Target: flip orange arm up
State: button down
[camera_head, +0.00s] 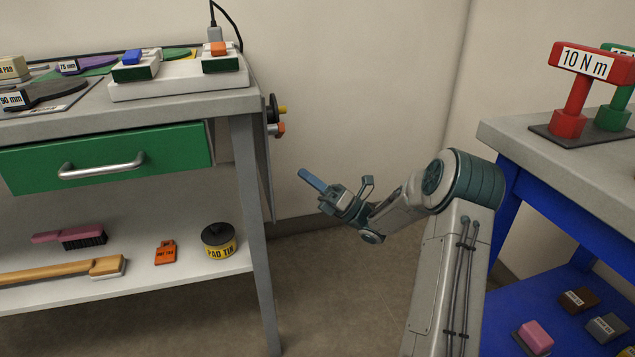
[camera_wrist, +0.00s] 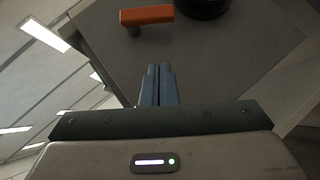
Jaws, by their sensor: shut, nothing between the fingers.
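The orange arm (camera_head: 278,130) is on the right side face of the grey cart, below the tabletop edge, seen small and nearly end-on.
A black round part (camera_wrist: 203,6) sits beside the orange arm. A yellow-tipped knob (camera_head: 282,109) projects just above it. The cart's green drawer (camera_head: 105,157) is shut. A blue-framed bench (camera_head: 540,190) stands at right. Floor between them looks clear.

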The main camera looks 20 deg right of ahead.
aim_at(273, 132)
jog(key=w+a+r+p, duration=0.3)
jog(key=w+r+p, duration=0.1)
jog(key=r+p, duration=0.2)
jog(key=shift+a+r+p, duration=0.15)
jog(key=shift+a+p, duration=0.1)
jog(key=shift+p, duration=0.65)
jog(key=shift+w+b, duration=0.2)
jog(key=shift+b, duration=0.2)
